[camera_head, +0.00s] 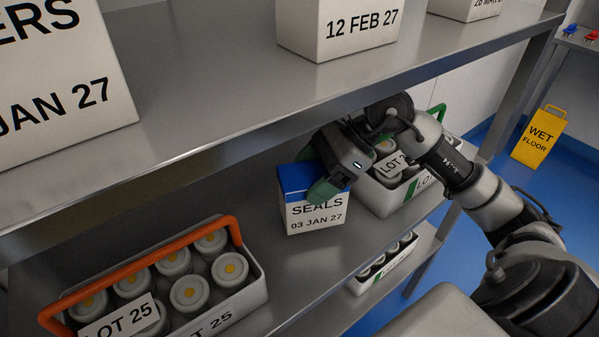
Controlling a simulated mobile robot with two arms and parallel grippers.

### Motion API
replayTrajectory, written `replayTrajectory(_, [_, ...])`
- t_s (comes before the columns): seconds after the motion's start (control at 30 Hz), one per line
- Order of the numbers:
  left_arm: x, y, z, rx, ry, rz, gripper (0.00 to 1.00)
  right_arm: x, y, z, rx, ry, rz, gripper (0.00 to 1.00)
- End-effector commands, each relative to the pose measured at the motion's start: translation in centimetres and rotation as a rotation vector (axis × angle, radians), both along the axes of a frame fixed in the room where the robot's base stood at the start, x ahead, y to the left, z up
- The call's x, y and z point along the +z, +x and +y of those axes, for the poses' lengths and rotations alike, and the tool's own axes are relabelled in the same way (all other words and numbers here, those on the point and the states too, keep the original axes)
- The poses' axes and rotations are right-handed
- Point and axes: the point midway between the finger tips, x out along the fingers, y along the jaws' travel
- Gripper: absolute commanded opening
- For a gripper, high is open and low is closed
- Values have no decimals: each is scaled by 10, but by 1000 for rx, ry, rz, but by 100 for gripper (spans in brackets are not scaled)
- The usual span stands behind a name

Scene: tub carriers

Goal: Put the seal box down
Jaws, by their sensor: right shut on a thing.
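The seal box (315,214) is white with a blue top and reads SEALS, 03 JAN 27. It is upright at the middle shelf (250,215), near its front edge. I cannot tell whether its base touches the shelf. My right gripper (315,180) reaches in from the right and is shut on the box at its upper part. The green-padded fingers hide part of the blue top, and the gripper body hides what is behind. My left gripper is not in view.
A carrier with an orange handle (150,262) holds several tubs at left. A carrier with a green handle (398,203) stands close right of the box, partly behind my arm. The upper shelf (230,60) overhangs. A yellow wet-floor sign (539,137) stands at right.

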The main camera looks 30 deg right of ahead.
Motion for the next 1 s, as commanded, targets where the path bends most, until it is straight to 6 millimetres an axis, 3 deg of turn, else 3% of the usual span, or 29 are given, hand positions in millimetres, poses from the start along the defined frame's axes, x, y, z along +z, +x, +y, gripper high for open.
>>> replayTrajectory(0.3, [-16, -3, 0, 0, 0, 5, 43, -36, -4, 9, 3, 1, 1, 41])
replayTrajectory(0.67, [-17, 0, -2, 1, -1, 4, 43, -37, -4, 9, 3, 0, 0, 41])
replayTrajectory(0.7, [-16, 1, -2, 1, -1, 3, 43, -37, -4, 9, 4, -1, 1, 77])
replayTrajectory(0.87, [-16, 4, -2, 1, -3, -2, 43, -37, -4, 9, 4, -1, 1, 100])
replayTrajectory(1.0, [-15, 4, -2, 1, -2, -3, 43, -37, -4, 9, 4, -1, 1, 100])
